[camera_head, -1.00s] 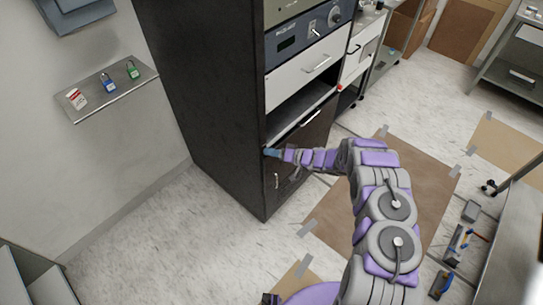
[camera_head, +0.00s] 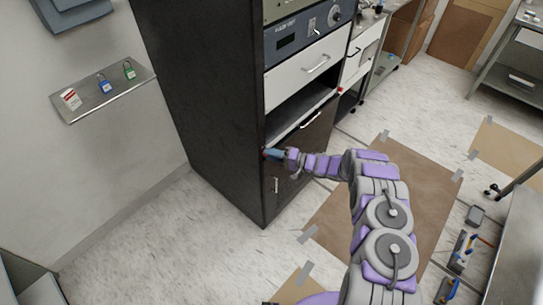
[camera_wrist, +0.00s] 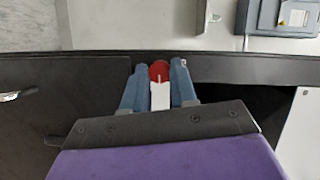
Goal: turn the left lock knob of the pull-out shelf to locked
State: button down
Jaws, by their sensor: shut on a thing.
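The left lock knob (camera_wrist: 158,70) is red with a white strip in front of it, at the edge of the dark cabinet (camera_head: 205,100). In the wrist view my gripper (camera_wrist: 160,86) has its blue fingers on both sides of the knob, shut on it. In the head view my gripper (camera_head: 273,154) is at the cabinet's front left edge, left of the shelf opening, with only a speck of red showing at its tip. The pull-out shelf (camera_head: 296,122) shows as a pale edge in the opening. The fingers hide the knob's sides.
A second red knob (camera_head: 340,91) sits at the right side of the opening. Below is a dark door with a handle (camera_head: 276,185). A white drawer (camera_head: 305,68) is above. A wall shelf (camera_head: 105,97) with padlocks is at left. Floor left of the cabinet is clear.

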jog(key=shift+w+d+f, duration=0.1)
jog(key=shift+d, duration=0.05)
jog(key=c, duration=1)
grip_release()
jog(key=shift+c, duration=0.2)
jog(key=shift+o, duration=0.8)
jog(key=shift+d, duration=0.1)
jog(key=p+v, duration=0.3)
jog(key=v, duration=1.4)
jog(key=shift+d, duration=0.2)
